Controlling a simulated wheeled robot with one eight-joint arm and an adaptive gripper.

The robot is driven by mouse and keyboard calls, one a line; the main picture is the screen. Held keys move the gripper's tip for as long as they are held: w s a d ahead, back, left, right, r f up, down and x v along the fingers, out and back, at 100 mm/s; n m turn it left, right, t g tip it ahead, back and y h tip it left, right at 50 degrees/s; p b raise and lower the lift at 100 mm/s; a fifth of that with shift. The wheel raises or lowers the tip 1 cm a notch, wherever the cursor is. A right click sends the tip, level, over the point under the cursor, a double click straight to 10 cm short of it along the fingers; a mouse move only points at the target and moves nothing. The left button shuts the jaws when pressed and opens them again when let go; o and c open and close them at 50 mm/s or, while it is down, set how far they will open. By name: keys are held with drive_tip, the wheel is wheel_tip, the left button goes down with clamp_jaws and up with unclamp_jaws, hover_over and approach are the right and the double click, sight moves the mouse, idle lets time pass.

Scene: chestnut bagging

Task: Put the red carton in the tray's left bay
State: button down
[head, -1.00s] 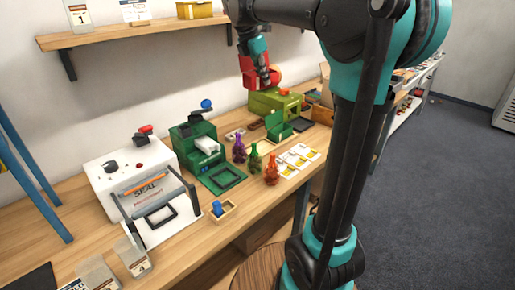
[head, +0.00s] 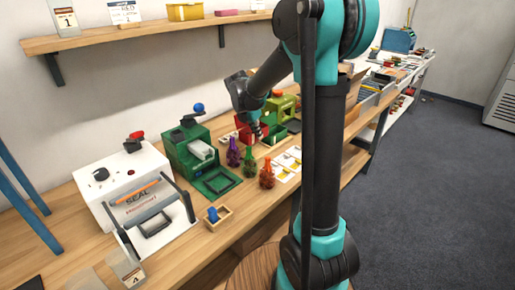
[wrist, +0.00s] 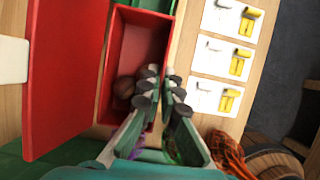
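The red carton (head: 242,129) stands low at the back of the workbench, left of a green carton (head: 276,134). In the wrist view the red carton (wrist: 123,62) is open, its wide flap (wrist: 65,70) folded out to the left, with a brown chestnut (wrist: 124,88) inside. My gripper (wrist: 161,72) straddles the carton's right wall, one finger inside and one outside, and appears closed on it. In the head view my gripper (head: 258,136) partly covers the carton. The tray's left bay is not clearly visible beneath the carton; I cannot tell whether it is fully seated.
White cards with yellow marks (wrist: 225,55) lie to the right. A green machine (head: 188,148) and a white sealer (head: 130,190) stand to the left.

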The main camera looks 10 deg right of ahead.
drive_tip(key=shift+f, duration=3.45)
drive_tip(key=c, duration=1.7)
unclamp_jaws()
drive_tip(key=shift+f, duration=0.1)
drive_tip(key=v, duration=1.2)
